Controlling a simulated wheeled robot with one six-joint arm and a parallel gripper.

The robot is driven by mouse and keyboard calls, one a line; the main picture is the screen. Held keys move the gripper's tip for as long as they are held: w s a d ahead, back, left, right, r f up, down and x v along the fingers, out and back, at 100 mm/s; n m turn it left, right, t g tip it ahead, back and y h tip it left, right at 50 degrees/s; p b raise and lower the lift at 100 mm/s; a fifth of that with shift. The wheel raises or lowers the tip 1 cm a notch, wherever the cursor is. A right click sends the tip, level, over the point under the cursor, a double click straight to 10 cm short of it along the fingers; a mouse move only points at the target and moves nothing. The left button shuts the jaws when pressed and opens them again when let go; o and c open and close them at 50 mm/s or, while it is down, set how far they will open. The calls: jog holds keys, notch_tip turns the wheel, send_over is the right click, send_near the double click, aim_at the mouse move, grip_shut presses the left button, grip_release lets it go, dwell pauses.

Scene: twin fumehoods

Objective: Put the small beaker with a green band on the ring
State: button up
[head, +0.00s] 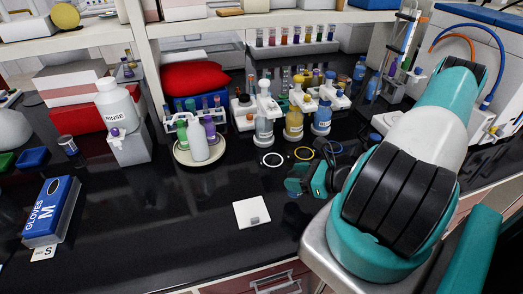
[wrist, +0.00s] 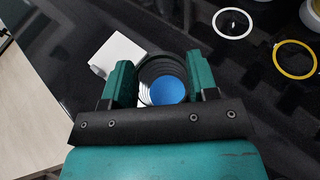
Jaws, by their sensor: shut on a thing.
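My gripper (head: 303,182) is over the front right of the black bench, and its fingers also show in the wrist view (wrist: 161,85). It is shut on a small clear beaker (wrist: 146,90), seen from above with a round blue area inside. No green band shows on it; the fingers cover its sides. In the head view the beaker is mostly hidden by my gripper. A white ring (head: 263,159) and a yellow ring (head: 296,153) lie flat on the bench beyond my gripper. They show at the upper right in the wrist view, white (wrist: 216,24) and yellow (wrist: 276,56), apart from the beaker.
A white square tile (head: 251,211) lies left of my gripper. A round tray (head: 179,155) with bottles is to the left, and a glove box (head: 50,209) is farther left. The front middle is mostly clear.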

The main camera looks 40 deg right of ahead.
jog(key=w+d+b, duration=0.1)
jog(key=w+b, duration=0.1)
jog(key=w+d+b, duration=0.1)
jog(key=w+b, duration=0.1)
jog(key=b, duration=0.1)
jog(key=w+d+f+b, duration=0.1)
jog(key=w+b, duration=0.1)
jog(key=shift+w+d+f, duration=0.1)
jog(key=shift+w, duration=0.2)
jog(key=shift+w+d+b, duration=0.2)
jog(key=shift+b, duration=0.95)
jog(key=w+b, duration=0.1)
jog(key=b, duration=0.3)
jog(key=shift+w+d+b, duration=0.15)
jog(key=shift+b, duration=0.2)
jog(key=w+d+f+b, duration=0.1)
jog(key=w, duration=0.1)
jog(key=w+d+b, duration=0.1)
jog(key=w, duration=0.2)
jog(key=w+d+f+b, duration=0.1)
jog(key=w+d, duration=0.1)
jog(key=w, duration=0.1)
jog(key=shift+w+f, duration=0.1)
jog(key=shift+f, duration=0.2)
jog(key=shift+r, duration=0.15)
jog(key=o, duration=1)
